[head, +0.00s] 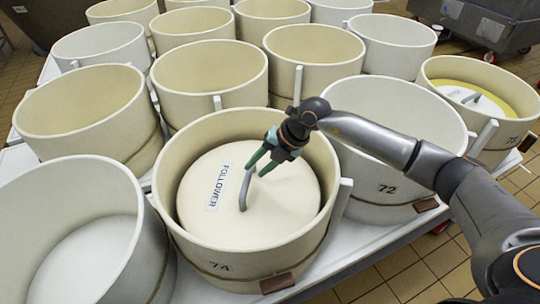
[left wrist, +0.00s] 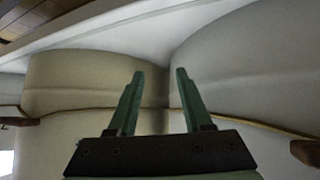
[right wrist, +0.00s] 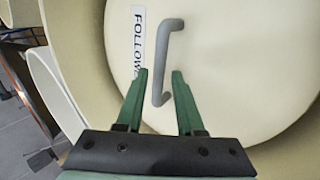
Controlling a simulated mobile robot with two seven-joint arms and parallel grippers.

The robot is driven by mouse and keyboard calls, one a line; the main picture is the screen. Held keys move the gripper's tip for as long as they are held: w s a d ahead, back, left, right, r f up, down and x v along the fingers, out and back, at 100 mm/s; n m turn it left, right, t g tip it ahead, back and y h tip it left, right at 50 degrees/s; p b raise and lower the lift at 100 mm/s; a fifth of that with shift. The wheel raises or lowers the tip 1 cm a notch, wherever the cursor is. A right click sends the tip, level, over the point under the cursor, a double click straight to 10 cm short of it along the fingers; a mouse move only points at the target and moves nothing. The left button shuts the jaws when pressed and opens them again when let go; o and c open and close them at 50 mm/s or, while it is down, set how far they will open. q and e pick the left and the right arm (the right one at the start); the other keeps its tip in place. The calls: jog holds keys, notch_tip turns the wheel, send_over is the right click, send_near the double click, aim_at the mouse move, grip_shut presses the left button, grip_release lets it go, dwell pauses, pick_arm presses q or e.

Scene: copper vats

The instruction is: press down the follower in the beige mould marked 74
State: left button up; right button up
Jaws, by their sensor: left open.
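The beige mould marked 74 (head: 190,258) stands at the front middle in the head view. The cream follower (head: 285,205) lies inside it, below the rim, with a "FOLLOWER" label (head: 217,187) and a grey bar handle (head: 244,188). My right gripper (head: 260,164) is over the follower, close to the handle. In the right wrist view its green fingers (right wrist: 160,74) are open, and the handle (right wrist: 164,60) shows between and beyond their tips; contact cannot be told. My left gripper (left wrist: 160,74) is open and empty, facing mould walls; it is outside the head view.
A mould marked 72 (head: 392,160) stands right of it, under my right arm. A white mould (head: 75,225) stands at left. Several beige and white moulds crowd behind. A far-right mould (head: 515,150) holds a white disc. The white table edge (head: 360,245) runs in front.

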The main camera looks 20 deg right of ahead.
aim_at(250, 179)
pick_arm(q)
jog(key=shift+w+d+f, duration=0.1)
jog(key=shift+d+f, duration=0.05)
pick_arm(e)
jog(key=shift+x, duration=2.75)
jog(key=shift+c, duration=0.3)
grip_shut()
pick_arm(q)
jog(key=shift+f+b, duration=0.15)
jog(key=shift+b, duration=0.25)
pick_arm(e)
jog(key=shift+f, duration=0.2)
jog(key=shift+s+d+f, duration=0.1)
jog(key=shift+s+f, duration=0.15)
jog(key=shift+f, duration=0.05)
pick_arm(q)
jog(key=shift+r+p, duration=0.35)
pick_arm(e)
jog(key=shift+r, duration=0.15)
